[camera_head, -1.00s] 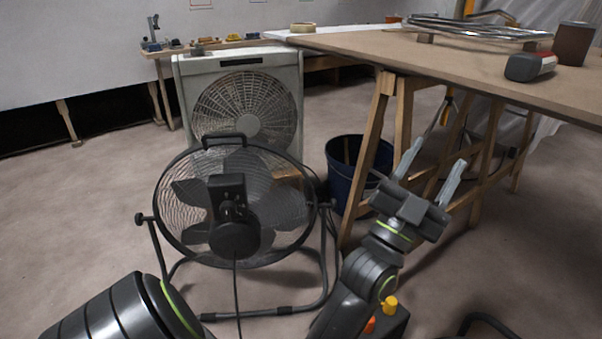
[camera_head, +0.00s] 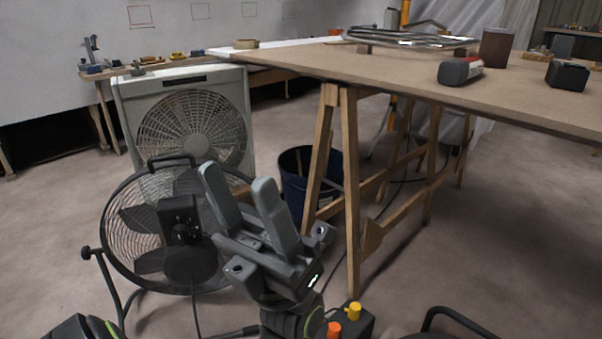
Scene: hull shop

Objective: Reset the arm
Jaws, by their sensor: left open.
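My left gripper (camera_head: 246,205) is in the lower middle of the head view, in front of the black floor fan (camera_head: 150,235) and the dark blue bucket (camera_head: 294,195). Its two grey fingers stand apart and point up. Nothing is between them. It hides the right part of the floor fan. My right gripper is not in view.
A wooden table (camera_head: 420,85) on trestle legs stands at the right. On it are a grey-red speaker (camera_head: 460,71), a brown cup (camera_head: 495,47) and a black box (camera_head: 567,75). A white box fan (camera_head: 190,130) stands behind the floor fan.

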